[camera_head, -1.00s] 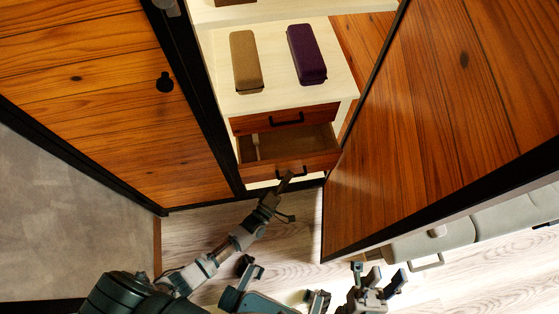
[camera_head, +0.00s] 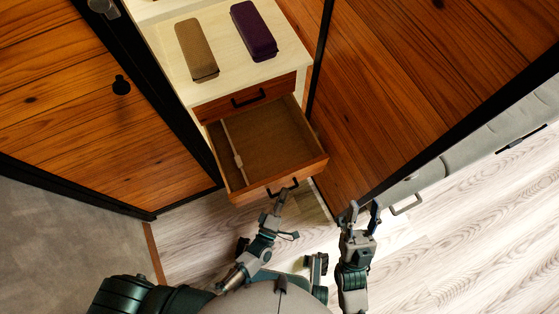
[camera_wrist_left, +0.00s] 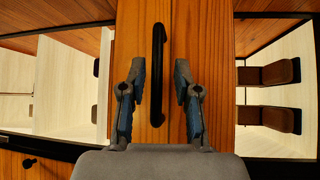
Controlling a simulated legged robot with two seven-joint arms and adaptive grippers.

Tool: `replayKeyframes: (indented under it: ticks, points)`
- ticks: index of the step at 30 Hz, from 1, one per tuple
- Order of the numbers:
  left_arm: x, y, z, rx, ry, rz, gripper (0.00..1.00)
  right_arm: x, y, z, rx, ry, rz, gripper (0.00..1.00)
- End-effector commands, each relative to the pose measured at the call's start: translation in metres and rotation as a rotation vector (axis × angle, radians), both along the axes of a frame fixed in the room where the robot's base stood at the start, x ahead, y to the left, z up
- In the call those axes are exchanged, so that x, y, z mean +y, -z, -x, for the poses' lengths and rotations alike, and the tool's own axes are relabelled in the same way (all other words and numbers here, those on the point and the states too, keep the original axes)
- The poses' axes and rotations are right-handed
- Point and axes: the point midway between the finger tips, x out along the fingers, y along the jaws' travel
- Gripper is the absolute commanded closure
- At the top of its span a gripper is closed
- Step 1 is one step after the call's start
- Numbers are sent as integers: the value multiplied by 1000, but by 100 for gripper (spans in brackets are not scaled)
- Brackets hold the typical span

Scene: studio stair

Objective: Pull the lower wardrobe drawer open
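The lower drawer (camera_head: 312,172) of the wardrobe stands well out, its inside showing, with a pale strip lying along its left side. Its black bar handle (camera_head: 291,186) is on the wooden front; it also shows upright in the left wrist view (camera_wrist_left: 158,60). My left gripper (camera_head: 278,194) is at this handle. In the left wrist view its fingers (camera_wrist_left: 160,70) stand apart on either side of the bar, with gaps visible. My right gripper (camera_head: 362,211) is open and empty, to the right of the drawer.
The upper drawer (camera_head: 275,92) is shut. A tan box (camera_head: 196,50) and a purple box (camera_head: 254,30) lie on the shelf above. Wooden doors flank the drawers at left (camera_head: 70,100) and right (camera_head: 420,80).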

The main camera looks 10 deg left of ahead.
Motion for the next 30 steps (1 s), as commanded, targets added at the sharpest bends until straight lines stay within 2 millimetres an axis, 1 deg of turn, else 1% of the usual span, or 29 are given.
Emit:
replayKeyframes:
  ticks: [8,11,14,21,24,27,30]
  points:
    - [5,-1,1,-4,-5,4,63,0,0,0,-2,-1,-1,60]
    - [7,1,6,-3,-5,3,63,0,-1,1,-3,0,-1,60]
    - [10,4,20,0,-5,3,63,1,-1,1,-3,0,0,60]
    - [17,11,73,1,-3,0,63,0,-1,1,-3,-1,-1,60]
    - [20,14,91,1,-2,-1,63,0,-1,1,-3,-1,-1,60]
    - [22,16,105,1,-2,-1,63,0,-1,1,-3,-1,-1,60]
    - [23,16,112,-1,-3,1,63,0,-1,1,-3,-1,-1,60]
